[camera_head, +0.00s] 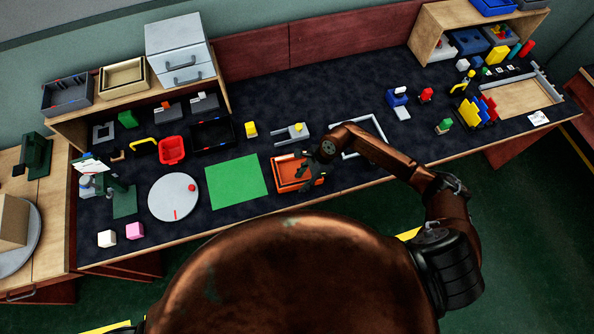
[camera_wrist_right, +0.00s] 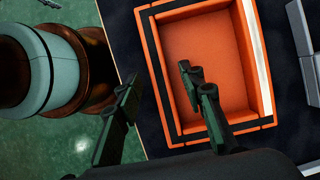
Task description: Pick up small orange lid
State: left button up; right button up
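The orange lid (camera_head: 284,173) looks like a shallow open tray with a dark band around its rim. It lies on the dark worktop (camera_head: 345,88) near the front edge. It also shows large in the right wrist view (camera_wrist_right: 205,55), its hollow facing the camera. My right gripper (camera_head: 309,176) is over the lid's right side in the head view and hides part of it. In the wrist view, the right gripper (camera_wrist_right: 162,108) is open and empty. One finger appears over the hollow, the other outside the rim. I cannot tell their height. My left gripper is not in view.
A green mat (camera_head: 237,181) lies left of the lid, with a white round plate (camera_head: 173,198) beyond it. A grey holder (camera_head: 291,134) stands just behind the lid. A light square frame (camera_head: 372,128) lies to the right, partly behind my right arm.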

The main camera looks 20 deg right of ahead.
jog(key=shift+f, duration=0.1)
jog(key=shift+c, duration=0.2)
grip_shut()
